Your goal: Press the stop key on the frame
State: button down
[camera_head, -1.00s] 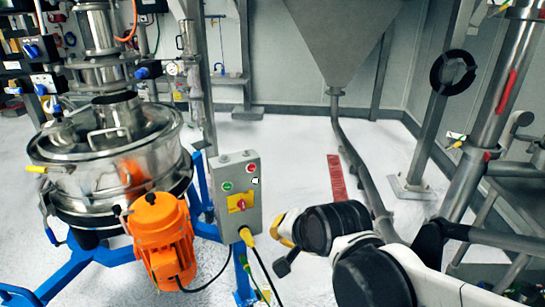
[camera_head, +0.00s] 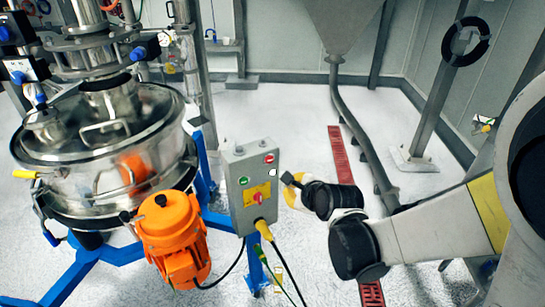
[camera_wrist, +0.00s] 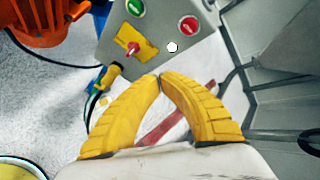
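The grey control box (camera_head: 240,216) stands on a blue frame beside the sifter. A red key (camera_head: 269,158) sits at its upper right and a green key (camera_head: 244,181) at its left. A red rotary knob on a yellow plate (camera_head: 249,191) is below them. The wrist view also shows the red key (camera_wrist: 188,25), green key (camera_wrist: 134,7) and knob (camera_wrist: 133,48). My gripper (camera_wrist: 160,77) has yellow fingers with tips together, nothing between them. In the wrist view the tips are below the keys, apart from the red key. In the head view my gripper is right of the box.
The steel sifter (camera_head: 85,170) and orange motor (camera_head: 170,238) stand left of the box. A yellow plug (camera_head: 263,229) with cables hangs under the box. A pipe (camera_head: 360,140) and red floor grating (camera_head: 340,155) lie behind my arm. Open floor is between them.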

send_near(269, 166)
jog(key=shift+s+d+f+x, duration=0.1)
jog(key=shift+f+x, duration=0.05)
jog(key=shift+x, duration=0.7)
jog(key=shift+s+d+f+x, duration=0.1)
jog(key=shift+x, duration=0.75)
jog(key=shift+d+f+x, duration=0.1)
jog(key=shift+f+x, duration=0.05)
jog(key=shift+x, duration=0.7)
jog(key=shift+w+a, duration=0.1)
jog(key=shift+w+a, duration=0.15)
jog(key=shift+w, duration=0.1)
jog(key=shift+w+a, duration=0.2)
jog(key=shift+w, duration=0.2)
jog(key=shift+s, duration=0.15)
dwell(0.5)
jog(key=shift+s+d, duration=0.4)
jog(key=shift+s, duration=0.2)
jog(key=shift+s, duration=0.1)
